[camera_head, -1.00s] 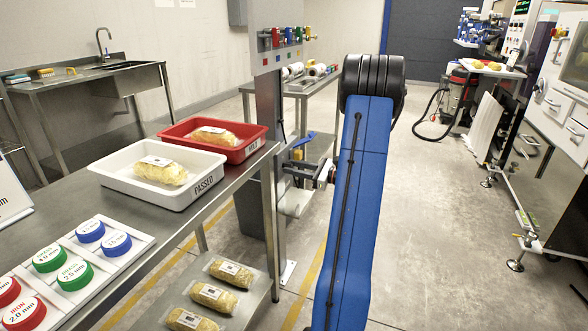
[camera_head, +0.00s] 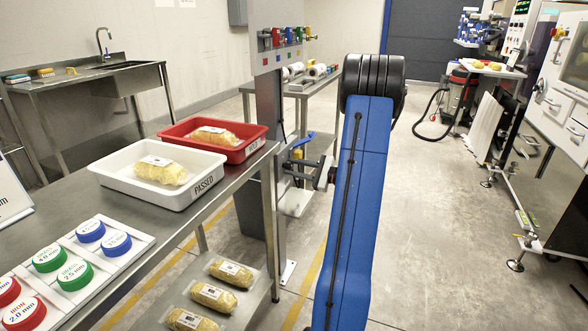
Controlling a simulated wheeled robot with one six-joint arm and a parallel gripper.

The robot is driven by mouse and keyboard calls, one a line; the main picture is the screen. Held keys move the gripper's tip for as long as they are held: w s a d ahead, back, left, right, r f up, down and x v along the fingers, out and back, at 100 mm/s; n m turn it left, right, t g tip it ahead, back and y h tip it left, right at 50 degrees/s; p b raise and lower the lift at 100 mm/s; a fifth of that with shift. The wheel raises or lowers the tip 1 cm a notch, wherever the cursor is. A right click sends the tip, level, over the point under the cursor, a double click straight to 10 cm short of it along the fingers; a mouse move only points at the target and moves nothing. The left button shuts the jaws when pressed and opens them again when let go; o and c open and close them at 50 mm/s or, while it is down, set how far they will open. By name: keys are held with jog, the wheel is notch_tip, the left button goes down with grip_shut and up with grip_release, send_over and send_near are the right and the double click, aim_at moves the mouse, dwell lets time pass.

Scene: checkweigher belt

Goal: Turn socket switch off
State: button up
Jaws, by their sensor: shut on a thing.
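My gripper (camera_head: 296,172) shows small and dark against the grey steel post, just left of my blue arm, which hides part of the wrist. It is shut on a small part at the post, seemingly the socket switch; its shape and setting are too small and covered to make out. A blue and yellow fitting (camera_head: 299,146) sits on the post just above my gripper.
A steel table (camera_head: 228,178) at left bears a white PASSED tray (camera_head: 125,182), a red tray (camera_head: 245,152) and coloured discs. Packs lie on its lower shelf. A sink bench (camera_head: 60,88) stands behind. Open floor (camera_head: 440,220) lies right of my arm.

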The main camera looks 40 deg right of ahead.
jog(key=n, duration=1.2)
jog(key=shift+f, duration=0.1)
jog(key=shift+n, duration=0.4)
jog(key=o, duration=1)
jog(key=shift+o, duration=0.2)
jog(key=v, duration=1.7)
jog(key=shift+s, duration=0.25)
jog(key=shift+d, duration=0.15)
